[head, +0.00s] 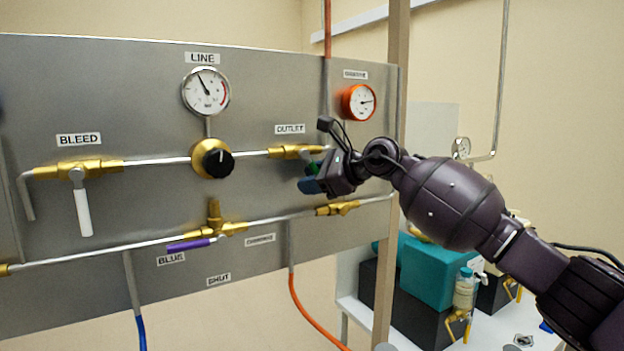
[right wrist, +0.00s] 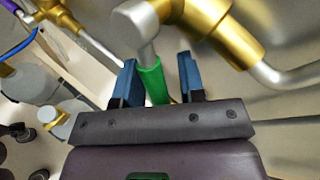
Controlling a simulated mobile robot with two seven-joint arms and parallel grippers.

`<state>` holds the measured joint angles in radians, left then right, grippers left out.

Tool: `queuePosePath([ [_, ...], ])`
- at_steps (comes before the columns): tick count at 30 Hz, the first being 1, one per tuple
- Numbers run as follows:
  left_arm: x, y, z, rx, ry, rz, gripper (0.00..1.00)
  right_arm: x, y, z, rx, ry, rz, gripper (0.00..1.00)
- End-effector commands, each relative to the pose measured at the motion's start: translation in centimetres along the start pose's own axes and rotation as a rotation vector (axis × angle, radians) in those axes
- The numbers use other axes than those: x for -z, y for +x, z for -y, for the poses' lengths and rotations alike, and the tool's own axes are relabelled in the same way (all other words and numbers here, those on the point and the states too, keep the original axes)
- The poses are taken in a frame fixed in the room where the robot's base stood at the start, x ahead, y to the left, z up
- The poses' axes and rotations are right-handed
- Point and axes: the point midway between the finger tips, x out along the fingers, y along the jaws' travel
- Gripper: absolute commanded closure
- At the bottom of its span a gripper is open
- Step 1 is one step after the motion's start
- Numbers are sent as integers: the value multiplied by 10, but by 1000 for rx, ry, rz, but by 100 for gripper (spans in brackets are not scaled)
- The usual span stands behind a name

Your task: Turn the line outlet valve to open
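The outlet valve (head: 285,152) is a brass body on the upper pipe, under the OUTLET label (head: 290,129). It also shows in the right wrist view (right wrist: 222,30). Its handle has a silver stem and a green sleeve (right wrist: 152,80); in the head view the handle is mostly hidden by my gripper, and it appears to point down, across the pipe. My right gripper (head: 312,182) is at the handle. In the right wrist view its blue fingers (right wrist: 158,82) stand either side of the green sleeve, close to the left finger with a gap at the right one. My left gripper is out of view.
The panel also holds the white-handled bleed valve (head: 83,210), a black-knobbed regulator (head: 212,158), the line gauge (head: 206,91) and an orange gauge (head: 359,102). A purple-handled valve (head: 190,244) sits on the lower pipe. A teal box (head: 430,270) stands at the lower right.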

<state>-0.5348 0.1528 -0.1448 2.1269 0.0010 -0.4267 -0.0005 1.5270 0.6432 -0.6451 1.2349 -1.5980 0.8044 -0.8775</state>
Motion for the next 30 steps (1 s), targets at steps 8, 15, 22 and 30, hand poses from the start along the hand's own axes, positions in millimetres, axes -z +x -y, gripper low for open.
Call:
queuePosePath([
  [8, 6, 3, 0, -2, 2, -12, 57, 0, 0, 0, 0, 0, 1, 59],
  [15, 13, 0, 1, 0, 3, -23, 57, -3, -22, 2, 4, -3, 2, 59],
  [22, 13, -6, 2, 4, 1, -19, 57, -3, -65, 2, 4, -4, 0, 59],
  [30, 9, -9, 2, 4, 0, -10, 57, -1, -100, 0, 2, -1, 1, 59],
])
